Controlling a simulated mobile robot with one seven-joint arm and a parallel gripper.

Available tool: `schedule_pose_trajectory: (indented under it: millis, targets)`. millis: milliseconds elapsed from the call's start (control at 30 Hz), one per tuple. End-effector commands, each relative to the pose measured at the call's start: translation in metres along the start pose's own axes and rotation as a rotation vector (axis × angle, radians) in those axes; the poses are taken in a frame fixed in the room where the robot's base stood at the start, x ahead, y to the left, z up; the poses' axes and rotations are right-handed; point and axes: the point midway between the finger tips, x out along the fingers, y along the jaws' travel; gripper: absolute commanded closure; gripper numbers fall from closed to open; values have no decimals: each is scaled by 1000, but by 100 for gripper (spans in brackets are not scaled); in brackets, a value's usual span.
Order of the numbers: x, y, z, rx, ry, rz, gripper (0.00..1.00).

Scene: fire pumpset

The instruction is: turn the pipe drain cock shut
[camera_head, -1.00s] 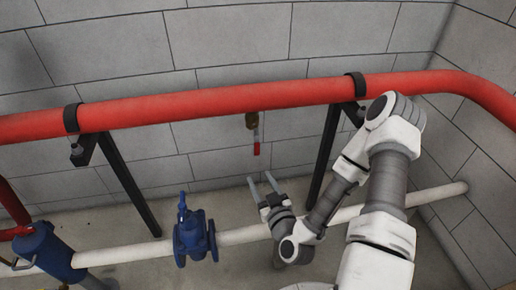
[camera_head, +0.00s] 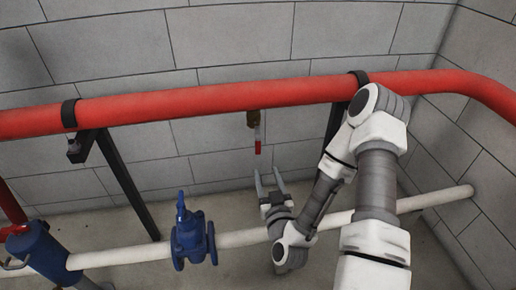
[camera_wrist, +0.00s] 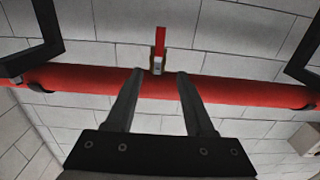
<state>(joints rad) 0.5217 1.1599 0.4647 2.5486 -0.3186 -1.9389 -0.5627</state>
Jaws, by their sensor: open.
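The drain cock has a small brass body (camera_head: 253,118) under the red pipe (camera_head: 200,102). Its lever with a red grip (camera_head: 257,147) hangs straight down from it, away from the pipe. My gripper (camera_head: 268,176) is open and empty just below the lever, its two fingers pointing up. In the wrist view the red lever (camera_wrist: 161,38) points up from the pipe, and the cock lies in line with the gap between my fingertips (camera_wrist: 160,76). The fingers look apart from the lever. The brass body is mostly hidden in the wrist view.
Dark brackets hold the red pipe, one at left (camera_head: 125,185) and one at right, partly behind my arm. A white pipe (camera_head: 130,256) with a blue valve (camera_head: 190,236) runs low along the wall. The grey block wall (camera_head: 220,165) is close behind.

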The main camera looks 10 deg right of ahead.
Motion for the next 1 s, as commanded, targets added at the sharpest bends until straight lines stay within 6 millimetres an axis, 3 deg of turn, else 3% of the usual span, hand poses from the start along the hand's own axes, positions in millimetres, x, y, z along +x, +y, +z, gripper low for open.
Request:
schedule_pose_trajectory:
  millis: [600,800,1000]
  targets:
    - [119,2,1,1,3,5,46]
    - [137,2,1,0,1,3,46]
    - [141,2,0,0,0,2,46]
